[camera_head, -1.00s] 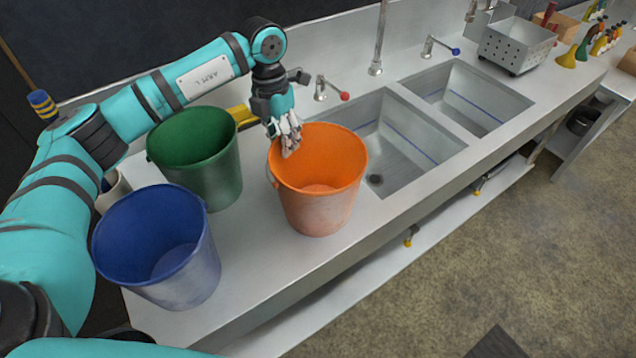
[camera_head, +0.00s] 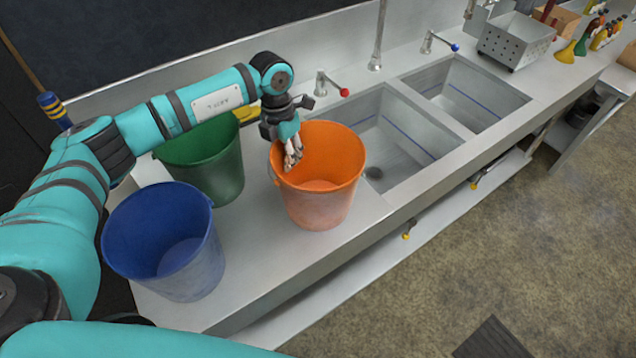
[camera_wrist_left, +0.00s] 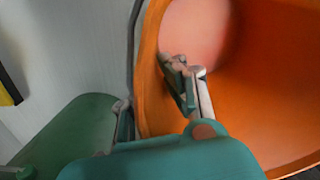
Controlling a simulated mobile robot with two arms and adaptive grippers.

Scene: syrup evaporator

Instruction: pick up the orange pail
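The orange pail (camera_head: 318,205) stands upright on the steel counter, left of the sinks. My left gripper (camera_head: 292,155) points down at the pail's left rim. One finger is inside the pail. In the left wrist view the left gripper (camera_wrist_left: 155,95) has its fingers apart, one inside the orange pail (camera_wrist_left: 265,100) and one outside beside its wall and a dark, thin handle. A gap shows between the inner finger and the wall, so I see no firm grip. My right gripper is out of view.
A blue pail (camera_head: 190,270) stands at the front left and a green pail (camera_head: 215,165) behind it, both close to my left arm. Two sink basins (camera_head: 400,140) lie to the right, with a red-tipped tap (camera_head: 330,85) behind. A perforated metal box (camera_head: 515,42) stands farther right.

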